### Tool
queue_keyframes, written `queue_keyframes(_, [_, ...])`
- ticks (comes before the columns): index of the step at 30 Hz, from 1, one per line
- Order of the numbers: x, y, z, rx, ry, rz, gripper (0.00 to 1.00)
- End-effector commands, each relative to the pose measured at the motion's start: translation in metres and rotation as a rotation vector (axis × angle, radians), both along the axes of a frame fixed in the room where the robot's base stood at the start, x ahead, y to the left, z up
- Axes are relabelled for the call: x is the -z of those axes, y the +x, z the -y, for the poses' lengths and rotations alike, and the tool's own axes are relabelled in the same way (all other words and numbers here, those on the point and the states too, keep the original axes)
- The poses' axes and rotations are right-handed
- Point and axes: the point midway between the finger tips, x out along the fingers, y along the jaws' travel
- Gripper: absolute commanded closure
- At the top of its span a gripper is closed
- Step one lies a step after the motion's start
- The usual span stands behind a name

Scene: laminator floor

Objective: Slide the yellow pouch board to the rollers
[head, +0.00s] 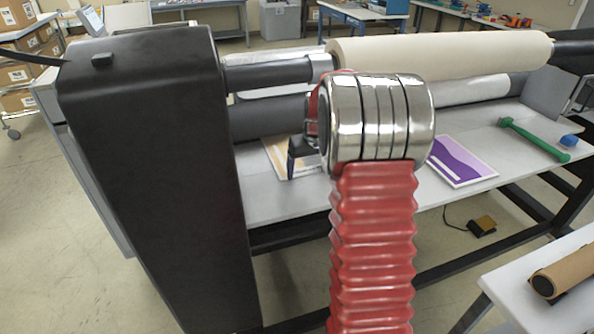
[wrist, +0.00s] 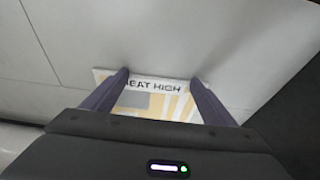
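The yellow pouch board (head: 279,157) lies flat on the grey table just in front of the dark lower roller (head: 268,119), partly hidden by my arm. I cannot tell whether its far edge touches the roller. In the wrist view the board (wrist: 150,100) shows yellow and white stripes, a grey patch and the partly covered words "EAT HIGH". My gripper (wrist: 160,80) has its two dark fingers spread apart over the board, with the lettering between them. I cannot tell whether the fingertips touch it. In the head view my gripper (head: 298,158) is mostly hidden behind my wrist.
A purple board (head: 462,162) lies on the table to the right. Beyond it are a green-handled tool (head: 535,138) and a blue block (head: 569,140). A black housing (head: 150,160) stands at the left. A large cream roll (head: 445,55) spans above the table.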

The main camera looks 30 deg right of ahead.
Motion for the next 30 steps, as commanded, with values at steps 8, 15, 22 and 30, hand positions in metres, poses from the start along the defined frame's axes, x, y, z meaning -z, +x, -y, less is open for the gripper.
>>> queue_keyframes(8, [0.0013, -0.0024, 0.0067, 0.000, 0.000, -0.002, 0.22])
queue_keyframes(15, [0.0010, -0.0022, 0.0068, 0.000, 0.000, -0.002, 0.22])
queue_keyframes(22, [0.0006, 0.0004, 0.0072, 0.000, -0.001, 0.000, 0.22])
queue_keyframes(30, [0.0002, 0.0033, 0.0078, 0.000, 0.000, 0.000, 0.22])
